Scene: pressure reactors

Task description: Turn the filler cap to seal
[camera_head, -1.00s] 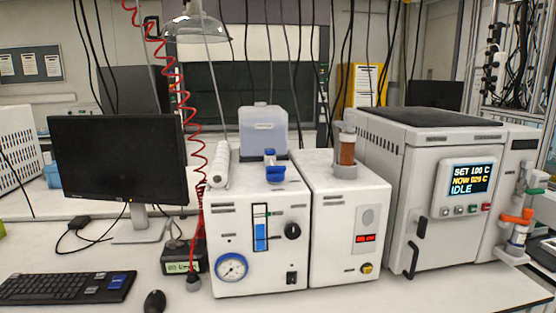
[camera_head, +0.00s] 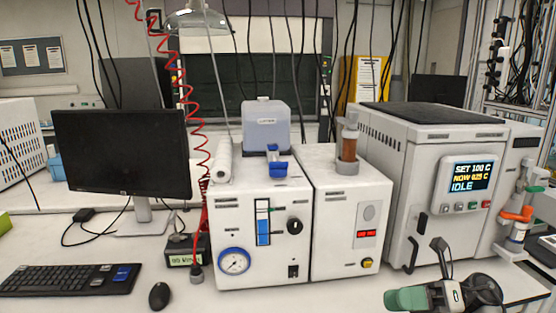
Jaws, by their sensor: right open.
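A blue fitting (camera_head: 277,160), which looks like the filler cap, stands on top of the left white unit (camera_head: 262,188), in front of a translucent tank (camera_head: 264,128). Its exact turn angle is too small to tell. My right gripper (camera_head: 425,278) is at the lower right edge of the view, in front of the large reactor. It is open and empty, well to the right of and below the blue fitting, with a green part at its left. My left gripper is out of view.
An amber column (camera_head: 349,142) stands on the second white unit (camera_head: 345,222). The large reactor (camera_head: 412,185) reads IDLE. A red coiled hose (camera_head: 192,110) hangs left of the units. A monitor (camera_head: 122,152), keyboard (camera_head: 70,280) and mouse (camera_head: 159,296) occupy the left bench.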

